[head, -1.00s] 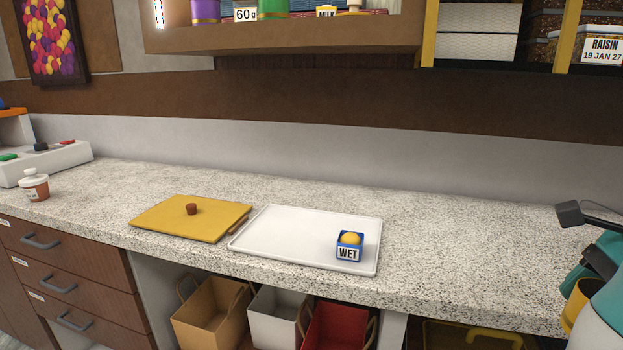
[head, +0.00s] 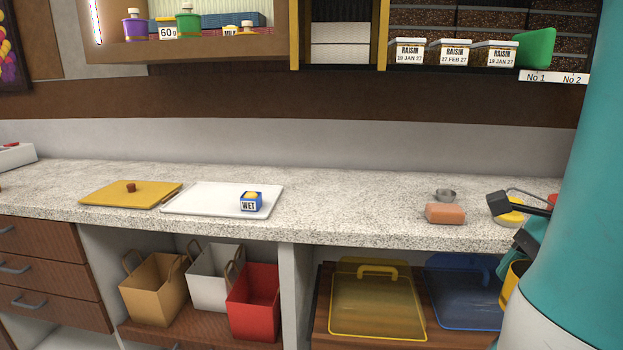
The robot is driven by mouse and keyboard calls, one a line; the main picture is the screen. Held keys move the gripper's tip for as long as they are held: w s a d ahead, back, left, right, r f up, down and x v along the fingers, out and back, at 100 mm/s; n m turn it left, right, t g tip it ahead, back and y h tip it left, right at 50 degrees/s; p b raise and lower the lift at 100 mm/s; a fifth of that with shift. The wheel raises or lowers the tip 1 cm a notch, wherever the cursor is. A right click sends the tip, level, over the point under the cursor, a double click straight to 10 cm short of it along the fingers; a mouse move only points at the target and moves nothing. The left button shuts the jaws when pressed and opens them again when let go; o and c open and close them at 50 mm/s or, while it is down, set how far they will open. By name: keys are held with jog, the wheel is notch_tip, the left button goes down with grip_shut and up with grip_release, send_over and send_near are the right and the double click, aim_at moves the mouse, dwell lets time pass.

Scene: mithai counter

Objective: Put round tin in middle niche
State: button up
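I cannot identify a round tin with certainty. A small round grey metal vessel (head: 445,195) stands on the counter at the right, behind an orange-brown block. A yellow round thing (head: 510,215) lies further right, partly hidden by my arm. Dark end parts of my arm, seemingly my gripper (head: 508,205), are over the counter's right end. The fingers do not show clearly.
An orange-brown block (head: 445,213), a white tray (head: 215,203) with a blue WET box (head: 250,201), and a yellow board (head: 110,197) lie on the counter (head: 345,205). The middle is clear. Bins and lidded trays stand below. Raisin boxes (head: 453,52) sit upper right.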

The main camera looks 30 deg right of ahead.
jog(key=shift+s+d+r, duration=0.1)
jog(key=shift+s, duration=0.2)
jog(key=shift+w+d+n, duration=0.2)
jog(key=shift+w+n, duration=0.2)
jog(key=shift+w, duration=0.1)
jog(key=shift+w+d+n+g+p, duration=0.3)
jog(key=shift+w+d+n+p, duration=0.1)
jog(key=shift+w+n+p, duration=0.15)
jog(key=w+f+n+g+p, duration=0.2)
jog(key=w+n+p, duration=0.1)
jog(key=w+n, duration=0.5)
jog(key=w+f+n+g+p, duration=0.25)
jog(key=w+n, duration=0.35)
jog(key=w, duration=0.5)
jog(key=w+a+f+n+g+h+p, duration=0.1)
jog(key=w+a+f+n+h+p, duration=0.1)
jog(key=w+a+f+n, duration=0.45)
jog(key=w+a+f+n+g+h+p, duration=0.1)
jog(key=w+a+n+p, duration=0.2)
jog(key=a, duration=0.6)
jog(key=s+a+b+x, duration=0.1)
jog(key=x, duration=0.5)
jog(key=shift+n, duration=0.3)
